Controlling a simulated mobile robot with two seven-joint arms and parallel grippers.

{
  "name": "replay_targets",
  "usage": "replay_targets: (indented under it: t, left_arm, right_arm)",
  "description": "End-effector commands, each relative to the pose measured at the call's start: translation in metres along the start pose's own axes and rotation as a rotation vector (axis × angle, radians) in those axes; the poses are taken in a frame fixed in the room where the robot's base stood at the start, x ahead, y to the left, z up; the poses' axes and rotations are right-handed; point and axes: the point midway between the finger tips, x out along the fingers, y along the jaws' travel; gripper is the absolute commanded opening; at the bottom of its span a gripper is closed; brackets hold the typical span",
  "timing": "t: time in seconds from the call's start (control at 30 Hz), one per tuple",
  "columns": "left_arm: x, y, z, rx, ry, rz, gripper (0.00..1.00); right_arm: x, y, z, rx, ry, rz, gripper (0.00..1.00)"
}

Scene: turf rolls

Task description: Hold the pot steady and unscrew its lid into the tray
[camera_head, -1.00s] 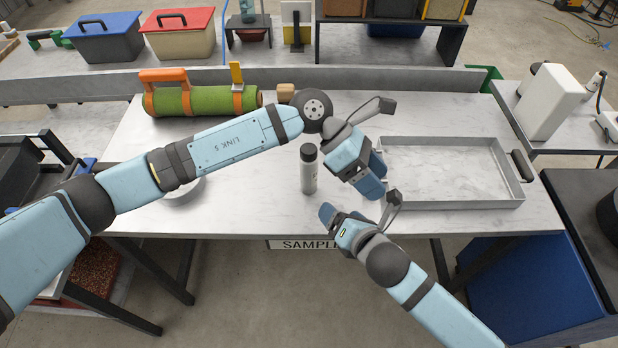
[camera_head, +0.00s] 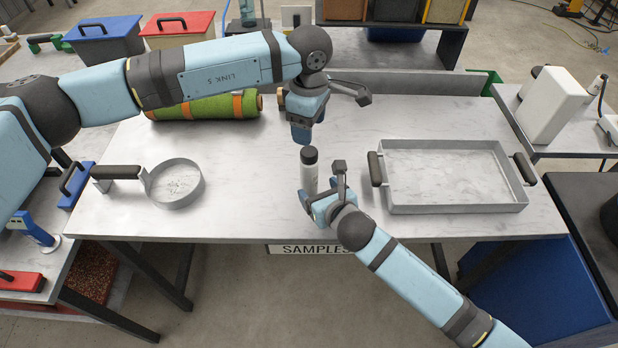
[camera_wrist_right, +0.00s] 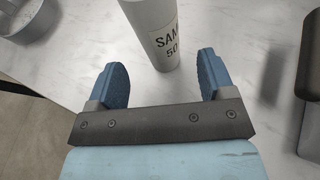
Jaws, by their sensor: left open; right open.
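The pot (camera_head: 309,176) is a slim white cylinder with a label, standing upright on the table. Its dark lid (camera_head: 309,155) is on top. My left gripper (camera_head: 301,138) is open, pointing down just above and slightly behind the lid. My right gripper (camera_head: 306,202) is open at the pot's near side. In the right wrist view the pot (camera_wrist_right: 154,30) stands just beyond and between the open fingers (camera_wrist_right: 163,85), with part of its label showing. The tray (camera_head: 445,207) is a grey metal rectangle, empty, to the right of the pot.
A round metal sieve (camera_head: 176,201) with a dark handle lies at the left. A green turf roll (camera_head: 200,107) with orange straps lies at the back left, partly behind my left arm. The marble tabletop (camera_head: 250,190) is clear around the pot.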

Motion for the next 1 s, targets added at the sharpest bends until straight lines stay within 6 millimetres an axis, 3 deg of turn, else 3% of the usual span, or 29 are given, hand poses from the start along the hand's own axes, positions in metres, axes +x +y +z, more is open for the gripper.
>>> replay_targets:
  t: [0.1,0.3,0.73,1.0]
  left_arm:
    - [0.0,0.0,0.0,0.0,-0.001,0.0,0.63]
    - [0.0,0.0,0.0,0.0,-0.001,0.0,0.63]
    - [0.0,0.0,0.0,0.0,-0.002,0.0,0.63]
    - [0.0,0.0,0.0,0.0,-0.002,0.0,0.63]
  right_arm:
    - [0.023,0.0,0.001,0.002,-0.001,-0.001,0.76]
    - [0.049,0.0,0.001,0.002,-0.001,-0.001,0.76]
    - [0.058,0.0,0.0,0.001,-0.001,0.0,0.76]
    - [0.058,0.0,0.0,0.001,0.0,0.0,0.16]
